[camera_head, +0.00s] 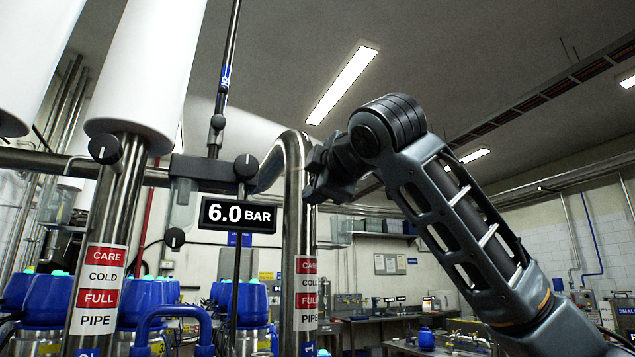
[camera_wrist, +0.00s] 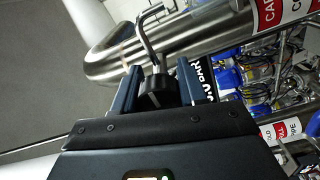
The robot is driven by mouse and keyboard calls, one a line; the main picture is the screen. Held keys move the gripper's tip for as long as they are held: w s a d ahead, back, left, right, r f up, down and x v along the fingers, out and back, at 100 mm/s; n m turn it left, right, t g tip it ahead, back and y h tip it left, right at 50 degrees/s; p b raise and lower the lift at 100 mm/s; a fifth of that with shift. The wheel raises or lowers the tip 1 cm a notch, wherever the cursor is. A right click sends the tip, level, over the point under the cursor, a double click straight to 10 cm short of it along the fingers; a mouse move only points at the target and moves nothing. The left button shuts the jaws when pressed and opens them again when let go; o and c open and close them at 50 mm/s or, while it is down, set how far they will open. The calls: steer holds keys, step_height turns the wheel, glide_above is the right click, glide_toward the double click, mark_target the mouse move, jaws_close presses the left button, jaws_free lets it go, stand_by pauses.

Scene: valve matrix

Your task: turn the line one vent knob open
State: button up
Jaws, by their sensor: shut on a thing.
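My gripper (camera_head: 318,172) reaches the bent steel pipe (camera_head: 293,230) on the right, which bears a label that seems to read 1 near the bottom edge. In the wrist view my gripper (camera_wrist: 160,88) has its two blue-grey fingers on either side of a black knob (camera_wrist: 158,93), shut on it. A thin bent metal tube rises beyond the knob. In the head view the held knob is hidden by my gripper. I cannot read a label on it or tell its turn angle.
A white cylinder (camera_head: 150,65) stands over the left pipe. Blue-topped vessels (camera_head: 45,298) stand behind. Open room lies to the right.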

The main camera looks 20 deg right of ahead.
steer(key=shift+a, duration=0.1)
stand_by(0.5)
steer(key=o, duration=1.1)
steer(key=shift+c, duration=0.2)
steer(key=s+b, duration=0.2)
steer(key=s, duration=0.5)
steer(key=shift+s, duration=0.4)
